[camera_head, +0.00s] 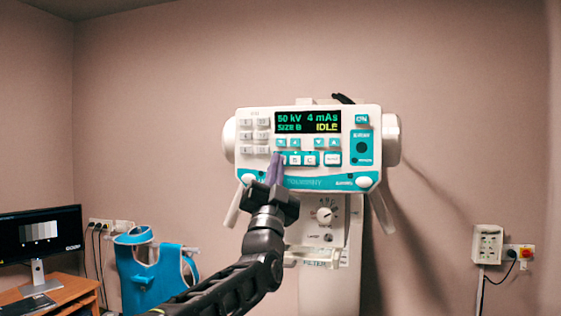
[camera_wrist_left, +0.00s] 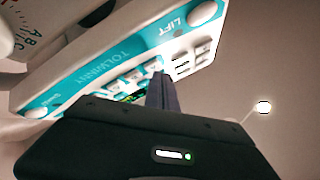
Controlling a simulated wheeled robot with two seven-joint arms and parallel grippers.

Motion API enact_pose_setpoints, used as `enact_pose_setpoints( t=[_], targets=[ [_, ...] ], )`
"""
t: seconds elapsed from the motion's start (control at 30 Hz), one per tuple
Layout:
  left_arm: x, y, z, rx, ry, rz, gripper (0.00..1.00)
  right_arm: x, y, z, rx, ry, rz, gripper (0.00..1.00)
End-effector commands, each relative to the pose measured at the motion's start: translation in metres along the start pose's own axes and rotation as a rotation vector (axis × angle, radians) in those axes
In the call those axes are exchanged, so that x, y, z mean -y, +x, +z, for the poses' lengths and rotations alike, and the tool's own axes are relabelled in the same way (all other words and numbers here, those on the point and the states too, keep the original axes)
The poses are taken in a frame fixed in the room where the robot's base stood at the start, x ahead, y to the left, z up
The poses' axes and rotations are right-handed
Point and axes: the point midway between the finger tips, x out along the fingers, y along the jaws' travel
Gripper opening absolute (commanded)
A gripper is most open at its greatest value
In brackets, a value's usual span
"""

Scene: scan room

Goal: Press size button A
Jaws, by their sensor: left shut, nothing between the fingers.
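The white and teal control panel (camera_head: 320,184) faces me in the head view. Its display (camera_head: 308,121) reads 50 kV, 4 mAs, SIZE B, IDLE. Size buttons B (camera_head: 295,159) and C (camera_head: 310,159) show in the row below. Button A, at the row's left end, is largely hidden by my left gripper (camera_head: 277,157). That gripper is shut and empty, its fingertips at button A. The left wrist view shows the panel (camera_wrist_left: 110,66) upside down and the fingertips (camera_wrist_left: 158,76) close to the button row. I cannot tell whether they touch. My right gripper is not in view.
A dial (camera_head: 324,215) sits on the column below the panel. A monitor (camera_head: 40,234) stands on a desk at the left, near a blue apron (camera_head: 150,272). A wall socket box (camera_head: 488,244) is at the right. Bare wall surrounds the panel.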

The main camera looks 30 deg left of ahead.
Motion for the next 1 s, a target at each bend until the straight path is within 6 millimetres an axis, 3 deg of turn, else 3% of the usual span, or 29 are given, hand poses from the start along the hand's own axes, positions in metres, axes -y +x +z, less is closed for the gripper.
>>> enact_pose_setpoints(
  t=[1.0],
  targets=[
    [-0.0038,0.005,0.004,0.0,0.0,0.0,0.0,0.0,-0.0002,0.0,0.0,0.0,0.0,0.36]
  ],
)
